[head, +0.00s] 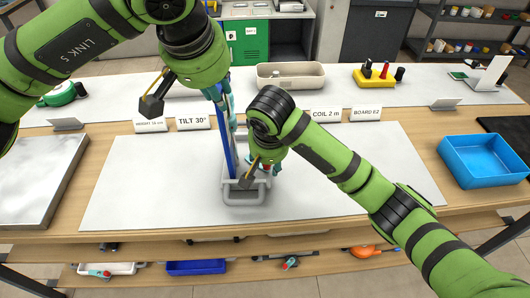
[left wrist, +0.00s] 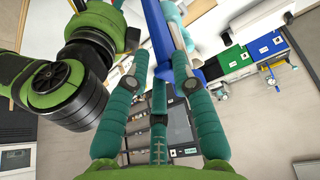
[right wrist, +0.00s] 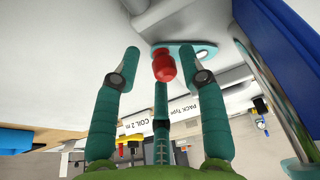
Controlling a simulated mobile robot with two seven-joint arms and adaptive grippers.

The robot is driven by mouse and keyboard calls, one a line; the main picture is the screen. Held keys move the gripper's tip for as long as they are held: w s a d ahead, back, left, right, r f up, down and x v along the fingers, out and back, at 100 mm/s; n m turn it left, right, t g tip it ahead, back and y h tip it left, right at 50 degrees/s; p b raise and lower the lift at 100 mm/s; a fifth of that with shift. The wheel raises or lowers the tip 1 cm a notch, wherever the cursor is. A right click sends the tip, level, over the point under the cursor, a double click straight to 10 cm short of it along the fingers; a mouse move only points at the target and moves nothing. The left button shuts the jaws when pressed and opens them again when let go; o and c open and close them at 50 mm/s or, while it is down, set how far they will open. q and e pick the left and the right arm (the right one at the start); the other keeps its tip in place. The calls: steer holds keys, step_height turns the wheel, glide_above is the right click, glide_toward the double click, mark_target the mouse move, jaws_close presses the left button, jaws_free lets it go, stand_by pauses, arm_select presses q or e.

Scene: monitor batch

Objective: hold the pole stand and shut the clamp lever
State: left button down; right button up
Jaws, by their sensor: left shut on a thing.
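The pole stand's blue pole (head: 229,150) rises in the middle of the table, at a grey tray (head: 245,200). My left gripper (head: 226,97) is shut on the upper part of the pole; the blue pole also shows between its fingers in the left wrist view (left wrist: 158,35). The clamp lever is teal (right wrist: 192,50) with a red knob (right wrist: 163,66), seen in the right wrist view. My right gripper (right wrist: 165,65) is open, with the red knob between its fingertips. I cannot tell whether the fingers touch it. In the head view my right arm partly hides the lever.
A white mat (head: 140,185) lies under the tray. Label cards such as the tilt card (head: 193,123) stand behind it. A beige bin (head: 291,78) and a yellow tool holder (head: 378,77) are at the back.

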arm_select(q)
steer(key=shift+d, duration=0.15)
arm_select(e)
steer(key=shift+w+r, duration=0.1)
steer(key=shift+r, duration=0.05)
steer(key=v, duration=1.1)
steer(key=shift+r, duration=0.35)
steer(key=shift+d, duration=0.1)
arm_select(q)
steer(key=c, duration=1)
jaws_free()
